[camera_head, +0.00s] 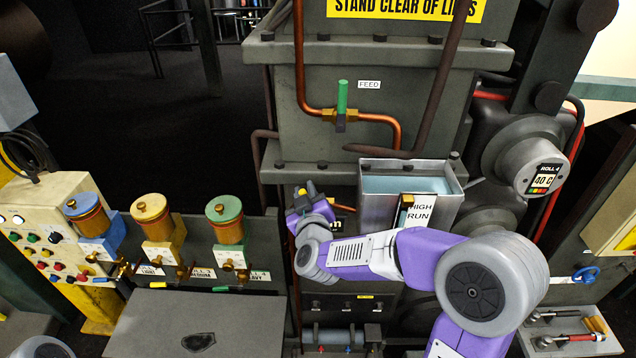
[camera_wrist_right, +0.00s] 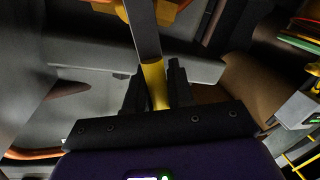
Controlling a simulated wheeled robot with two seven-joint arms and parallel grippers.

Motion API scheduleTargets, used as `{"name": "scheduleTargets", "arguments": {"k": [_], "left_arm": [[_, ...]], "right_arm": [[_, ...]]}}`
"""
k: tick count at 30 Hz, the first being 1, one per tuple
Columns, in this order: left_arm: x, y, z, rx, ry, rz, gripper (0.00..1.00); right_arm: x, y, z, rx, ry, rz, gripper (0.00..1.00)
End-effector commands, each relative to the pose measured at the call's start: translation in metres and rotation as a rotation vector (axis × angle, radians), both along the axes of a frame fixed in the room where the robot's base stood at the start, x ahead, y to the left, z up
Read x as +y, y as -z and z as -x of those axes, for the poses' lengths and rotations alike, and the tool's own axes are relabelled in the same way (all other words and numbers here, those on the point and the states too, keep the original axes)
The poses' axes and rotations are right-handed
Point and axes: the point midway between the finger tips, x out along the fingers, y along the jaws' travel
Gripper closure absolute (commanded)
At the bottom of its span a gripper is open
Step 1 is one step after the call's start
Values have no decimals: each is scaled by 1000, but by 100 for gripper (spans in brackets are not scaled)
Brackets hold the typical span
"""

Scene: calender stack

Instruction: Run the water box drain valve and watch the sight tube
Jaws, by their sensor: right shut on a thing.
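The grey water box (camera_head: 376,212) is open on top, with pale blue water (camera_head: 405,184) inside. On its front, a brass fitting (camera_head: 407,201) tops the sight tube, beside a HIGH/RUN label (camera_head: 421,208). My forearm hides the tube's lower part, so its level cannot be read. My right gripper (camera_head: 311,193) is left of the box. In the right wrist view, its dark fingers (camera_wrist_right: 156,88) are shut around a yellow-sleeved valve handle (camera_wrist_right: 154,78) with a flat grey bar. The valve body is mostly hidden in the head view. My left gripper is out of view.
A green-handled FEED valve (camera_head: 342,97) stands upright on the copper pipe above. Three oilers with blue, tan and green (camera_head: 224,209) caps stand at left. A button panel (camera_head: 38,240) is at far left. A rusty pipe (camera_head: 385,154) passes just above the box.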

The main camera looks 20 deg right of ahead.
Motion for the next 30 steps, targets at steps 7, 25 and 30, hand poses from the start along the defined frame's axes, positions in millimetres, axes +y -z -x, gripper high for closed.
{"name": "scheduleTargets", "arguments": {"k": [7, 25, 30], "left_arm": [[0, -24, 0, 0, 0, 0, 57], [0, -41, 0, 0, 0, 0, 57], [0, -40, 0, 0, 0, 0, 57]], "right_arm": [[11, 5, -5, 89, -2, 170, 100], [18, 17, -9, 176, 1, 345, 100], [18, 18, -9, 177, 1, 346, 100]]}}
